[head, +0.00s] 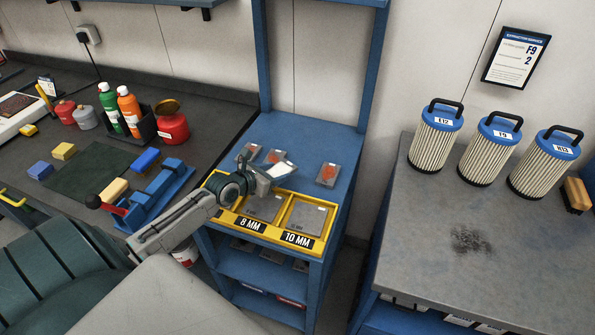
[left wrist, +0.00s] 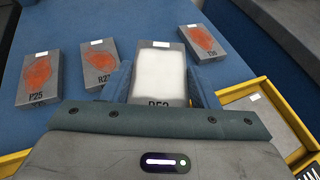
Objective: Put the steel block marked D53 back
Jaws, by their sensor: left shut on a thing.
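My left gripper (head: 262,180) is shut on a steel block (left wrist: 158,75), whose partly covered label reads like D53. The block's upper face looks pale and bright, with a small white tag at its far end. In the head view the block (head: 281,170) is tilted over the blue rack, behind the yellow tray (head: 312,254). Tray compartments marked 8 MM and 10 MM hold grey blocks. My arm hides the tray's left part. My right gripper is out of view.
Blocks with orange-red patches lie on the blue rack top: P25 (left wrist: 39,76), one partly hidden (left wrist: 100,66) and another (left wrist: 203,44) at right. A bench with filter cartridges (head: 435,130) stands right. A dark bench with bottles and a blue fixture (head: 162,192) stands left.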

